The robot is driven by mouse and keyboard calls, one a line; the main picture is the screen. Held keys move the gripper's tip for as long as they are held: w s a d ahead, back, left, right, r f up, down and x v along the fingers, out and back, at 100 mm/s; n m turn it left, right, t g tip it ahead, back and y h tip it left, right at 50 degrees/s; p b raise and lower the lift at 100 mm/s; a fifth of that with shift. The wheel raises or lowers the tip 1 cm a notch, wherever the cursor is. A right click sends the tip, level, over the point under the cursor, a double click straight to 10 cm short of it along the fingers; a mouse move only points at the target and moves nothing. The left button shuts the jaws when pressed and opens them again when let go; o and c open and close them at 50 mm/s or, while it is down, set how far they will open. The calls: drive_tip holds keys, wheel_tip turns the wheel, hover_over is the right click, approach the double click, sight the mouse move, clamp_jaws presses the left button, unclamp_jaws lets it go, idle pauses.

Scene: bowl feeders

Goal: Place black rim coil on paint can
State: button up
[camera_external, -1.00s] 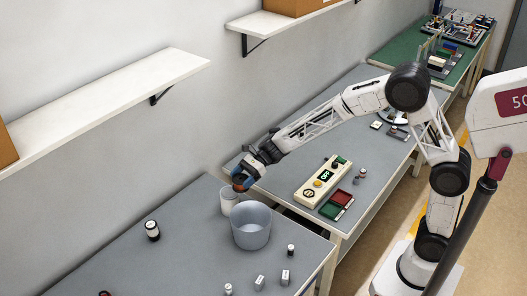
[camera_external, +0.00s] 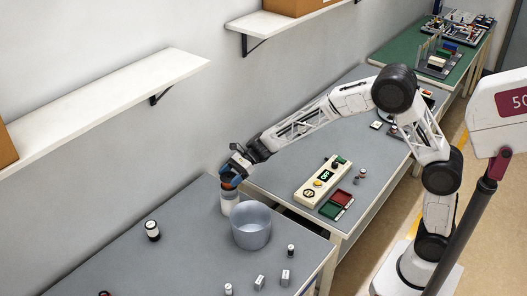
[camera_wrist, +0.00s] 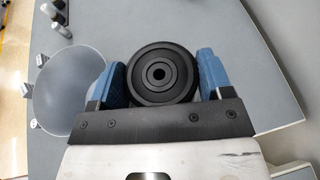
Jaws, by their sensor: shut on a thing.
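The black rim coil (camera_wrist: 160,73), a round black disc with a ringed centre, sits between the two blue fingers of my gripper (camera_wrist: 162,78) in the wrist view. My gripper (camera_external: 232,176) is shut on it. In the external view a small reddish-brown edge of the coil (camera_external: 228,187) shows under the fingers. A white cylinder that looks like the paint can (camera_external: 230,203) stands upright directly below. The coil is at or just above its top; I cannot tell whether they touch. In the wrist view the can is hidden behind the coil.
A grey bucket (camera_external: 251,228) stands close to the right of the can and shows left of my gripper in the wrist view (camera_wrist: 68,90). A black-and-white jar (camera_external: 152,230) stands to the left. Several small parts lie near the front edge. The wall is close behind.

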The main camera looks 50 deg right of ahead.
drive_tip(key=shift+w+f, duration=0.1)
drive_tip(key=shift+f, duration=1.65)
drive_tip(key=shift+f, duration=0.2)
drive_tip(key=o, duration=1)
drive_tip(key=shift+r, duration=0.15)
drive_tip(key=shift+d+r, duration=0.25)
drive_tip(key=shift+d, duration=0.2)
drive_tip(key=v, duration=1.1)
